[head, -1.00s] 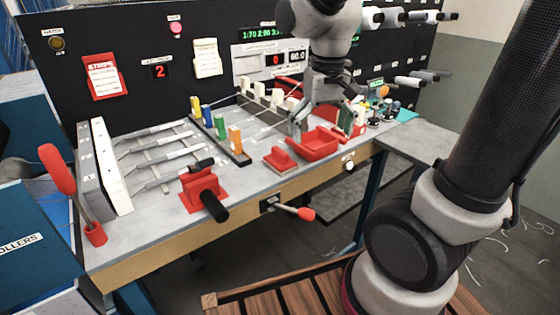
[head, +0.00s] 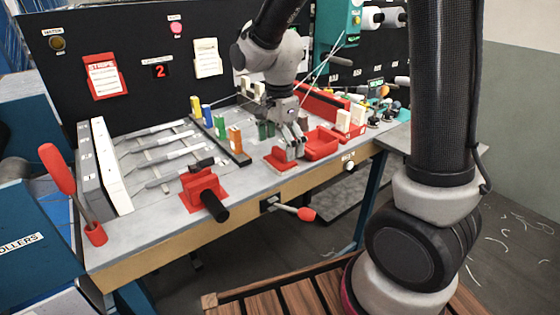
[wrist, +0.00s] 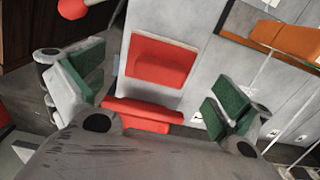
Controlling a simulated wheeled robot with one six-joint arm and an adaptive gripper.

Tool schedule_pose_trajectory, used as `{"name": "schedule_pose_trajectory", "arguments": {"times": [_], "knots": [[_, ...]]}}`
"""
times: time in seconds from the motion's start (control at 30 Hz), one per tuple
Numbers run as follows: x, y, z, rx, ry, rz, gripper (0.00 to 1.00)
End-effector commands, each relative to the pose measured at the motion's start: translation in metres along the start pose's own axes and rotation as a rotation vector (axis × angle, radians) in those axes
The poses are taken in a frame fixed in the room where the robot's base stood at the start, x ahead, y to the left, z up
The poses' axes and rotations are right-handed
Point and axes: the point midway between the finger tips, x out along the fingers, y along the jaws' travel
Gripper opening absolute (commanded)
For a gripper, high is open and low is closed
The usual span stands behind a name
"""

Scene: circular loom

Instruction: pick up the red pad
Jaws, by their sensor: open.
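The red pad (head: 274,159), a flat base with a raised block, lies on the grey tabletop near its front edge, partly hidden by my gripper in the head view. My gripper (head: 291,153) points down at the pad's right side, close over it. In the wrist view the pad (wrist: 163,60) lies just above the line between the green-lined fingertips. My gripper (wrist: 156,90) is open with nothing between its fingers; whether it touches the pad I cannot tell.
A red tray (head: 322,143) stands close to the right of the pad. A rack with coloured clips (head: 236,140) is behind on the left. A red-knobbed lever (head: 305,214) sticks out from the front edge. A red clamp with a black handle (head: 203,188) is at the left.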

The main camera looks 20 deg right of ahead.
Motion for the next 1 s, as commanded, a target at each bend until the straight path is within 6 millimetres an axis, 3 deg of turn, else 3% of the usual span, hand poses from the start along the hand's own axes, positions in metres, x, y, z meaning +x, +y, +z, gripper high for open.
{"name": "schedule_pose_trajectory", "arguments": {"times": [0.2,0.43,0.73,1.0], "knots": [[0.027,0.001,0.0,-0.001,0.0,0.003,1.0],[0.028,0.001,0.0,-0.001,0.0,0.0,1.0],[0.028,0.001,0.0,-0.001,0.0,0.001,0.45],[0.029,0.001,0.0,-0.001,0.0,0.003,0.39]]}}
